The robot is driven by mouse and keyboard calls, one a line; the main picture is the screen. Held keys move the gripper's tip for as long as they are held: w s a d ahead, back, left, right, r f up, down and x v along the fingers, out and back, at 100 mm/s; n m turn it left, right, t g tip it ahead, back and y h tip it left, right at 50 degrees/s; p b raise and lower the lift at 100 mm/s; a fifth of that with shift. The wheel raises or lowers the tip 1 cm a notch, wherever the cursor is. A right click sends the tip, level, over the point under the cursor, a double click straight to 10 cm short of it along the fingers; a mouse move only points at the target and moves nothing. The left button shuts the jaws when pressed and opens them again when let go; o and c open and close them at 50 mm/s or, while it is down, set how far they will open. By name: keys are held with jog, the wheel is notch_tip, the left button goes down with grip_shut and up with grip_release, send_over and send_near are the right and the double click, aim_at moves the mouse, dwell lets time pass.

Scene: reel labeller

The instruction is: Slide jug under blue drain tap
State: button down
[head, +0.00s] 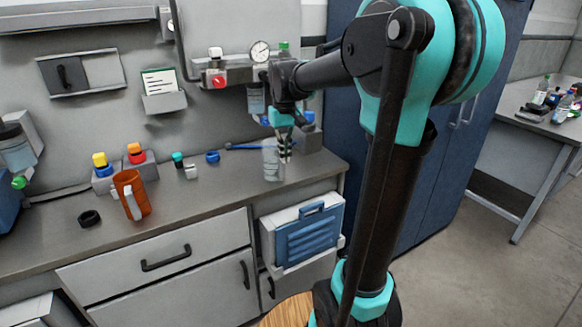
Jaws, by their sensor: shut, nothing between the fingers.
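A clear, jug-like vessel (271,163) stands upright on the counter near its right end. My gripper (286,158) points down just right of it, with shut, empty fingers close to its upper side; I cannot tell whether they touch. An orange jug (130,193) with a pale handle stands further left, apart from my gripper. A clear filter bowl (256,98) hangs below the pipework, with a small blue part (265,121) beneath it that looks like the drain tap. My wrist partly hides the area right of it, where another blue part (309,117) shows.
A red valve (218,82) and round gauge (260,51) sit on the wall pipework. A dark blue cabinet stands at right.

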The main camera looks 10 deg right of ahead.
aim_at(271, 158)
jog(key=w+f, duration=0.4)
jog(key=f, duration=0.5)
jog(key=shift+a+f, duration=0.3)
jog(key=shift+f, duration=0.1)
jog(key=w, duration=0.4)
jog(key=w+a, duration=0.1)
jog(key=w, duration=0.6)
jog(key=shift+w+a, duration=0.35)
jog(key=shift+a, duration=0.05)
